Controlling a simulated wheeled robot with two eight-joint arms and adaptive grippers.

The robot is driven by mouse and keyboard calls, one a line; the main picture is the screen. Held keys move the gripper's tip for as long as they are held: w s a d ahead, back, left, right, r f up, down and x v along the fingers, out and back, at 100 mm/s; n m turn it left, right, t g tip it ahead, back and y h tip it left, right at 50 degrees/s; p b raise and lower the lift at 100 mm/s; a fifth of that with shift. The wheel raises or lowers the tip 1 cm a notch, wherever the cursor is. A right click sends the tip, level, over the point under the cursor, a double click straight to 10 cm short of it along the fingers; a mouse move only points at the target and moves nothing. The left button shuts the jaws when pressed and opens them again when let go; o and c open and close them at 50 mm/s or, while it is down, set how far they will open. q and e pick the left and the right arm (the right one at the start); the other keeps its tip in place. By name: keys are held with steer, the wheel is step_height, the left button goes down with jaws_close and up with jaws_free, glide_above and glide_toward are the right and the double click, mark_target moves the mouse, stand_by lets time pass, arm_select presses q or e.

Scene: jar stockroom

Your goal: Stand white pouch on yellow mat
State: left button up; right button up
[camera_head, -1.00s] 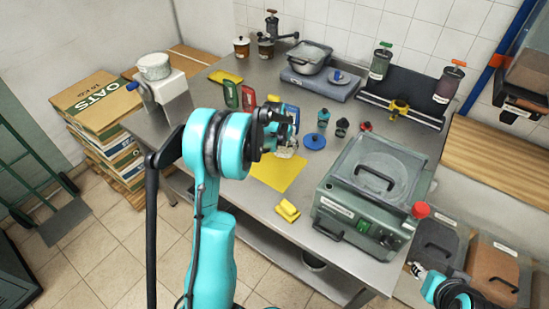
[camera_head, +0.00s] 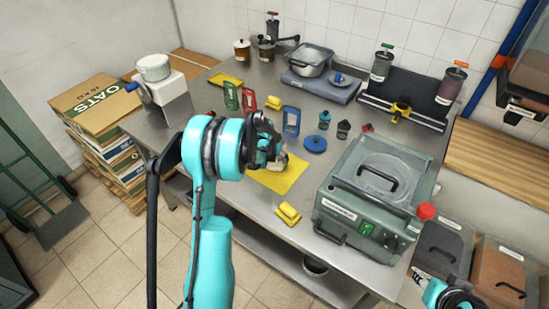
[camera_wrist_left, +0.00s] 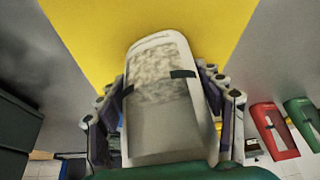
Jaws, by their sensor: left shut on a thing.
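The white pouch (camera_wrist_left: 160,110) has a clear window and fills the middle of the left wrist view. My left gripper (camera_wrist_left: 165,92) is shut on it, with fingers along both sides. In the head view the pouch (camera_head: 281,161) shows only in part behind my left gripper (camera_head: 272,156), over the far part of the yellow mat (camera_head: 284,182). The mat (camera_wrist_left: 85,22) also lies behind the pouch in the wrist view. Whether the pouch's base touches the mat, I cannot tell. My right gripper (camera_head: 419,272) is at the lower right edge, its jaws too small to read.
Green (camera_head: 231,96), red (camera_head: 249,100) and blue (camera_head: 291,120) pouches stand behind the mat. A blue lid (camera_head: 315,144) lies right of it. A yellow block (camera_head: 288,213) lies at the front edge. A large green-grey machine (camera_head: 350,205) stands at right.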

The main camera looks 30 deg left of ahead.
arm_select(q)
steer(key=o, duration=1.5)
steer(key=shift+f, duration=0.1)
steer(key=shift+c, duration=0.2)
steer(key=shift+r+p, duration=0.3)
steer(key=s+d+r+p, duration=0.2)
steer(key=s+d+r, duration=0.25)
steer(key=r, duration=0.45)
steer(key=s+d+r+p, duration=0.1)
steer(key=s+d+r, duration=0.35)
steer(key=r, duration=0.35)
steer(key=s+d+r+t, duration=0.1)
steer(key=s+d, duration=0.5)
steer(key=s, duration=0.4)
steer(key=s+d+r+m+t, duration=0.1)
steer(key=s+d+r, duration=0.1)
steer(key=s+d, duration=0.4)
steer(key=s, duration=0.3)
steer(key=shift+s+d+r+h, duration=0.2)
steer(key=shift+s+d+h, duration=0.1)
steer(key=shift+s+d, duration=0.1)
